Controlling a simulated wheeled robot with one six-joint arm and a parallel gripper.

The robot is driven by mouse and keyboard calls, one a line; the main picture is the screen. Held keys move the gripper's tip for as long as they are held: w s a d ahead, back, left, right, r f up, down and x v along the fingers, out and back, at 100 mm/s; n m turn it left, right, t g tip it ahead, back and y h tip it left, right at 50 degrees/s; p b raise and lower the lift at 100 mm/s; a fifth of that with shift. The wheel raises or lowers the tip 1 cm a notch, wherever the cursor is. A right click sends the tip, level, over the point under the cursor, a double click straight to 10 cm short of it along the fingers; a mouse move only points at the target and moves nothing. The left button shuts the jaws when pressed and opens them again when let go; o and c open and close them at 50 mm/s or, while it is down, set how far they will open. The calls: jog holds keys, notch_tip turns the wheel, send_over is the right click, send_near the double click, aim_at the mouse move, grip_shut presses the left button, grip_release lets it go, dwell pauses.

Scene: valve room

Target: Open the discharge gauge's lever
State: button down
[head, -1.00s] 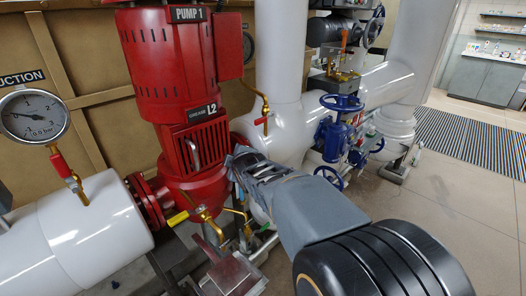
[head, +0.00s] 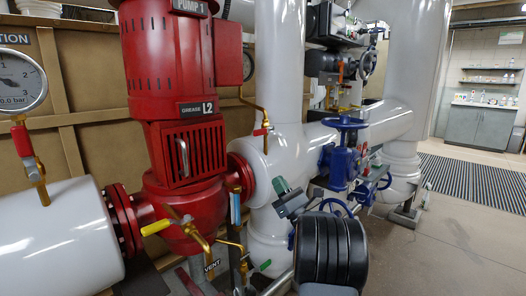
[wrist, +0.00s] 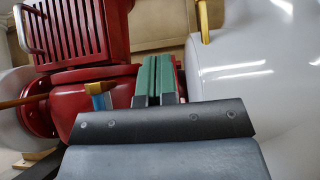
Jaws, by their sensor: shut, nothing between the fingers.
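The discharge gauge's lever appears to be the small red lever (head: 262,131) on a thin brass pipe (head: 264,112) at the white discharge pipe, in the head view. A gauge (head: 248,66) shows only in part between the pump and the white riser. My gripper (head: 281,186) is below and right of that lever, apart from it, in front of the white pipe. In the wrist view, its green fingers (wrist: 157,76) are together with nothing between them. A brass stem (wrist: 203,20) stands right of and beyond them; no red lever shows there.
The red pump (head: 180,80) is left of my gripper. A blue-handled valve (head: 235,208) and a yellow-handled vent valve (head: 157,227) sit low by it. A blue handwheel valve (head: 343,165) stands close right. Open floor (head: 450,240) lies at the right.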

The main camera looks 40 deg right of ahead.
aim_at(265, 131)
jog(key=s+r+p+x, duration=0.1)
jog(key=s+r+x, duration=0.1)
jog(key=x, duration=1.1)
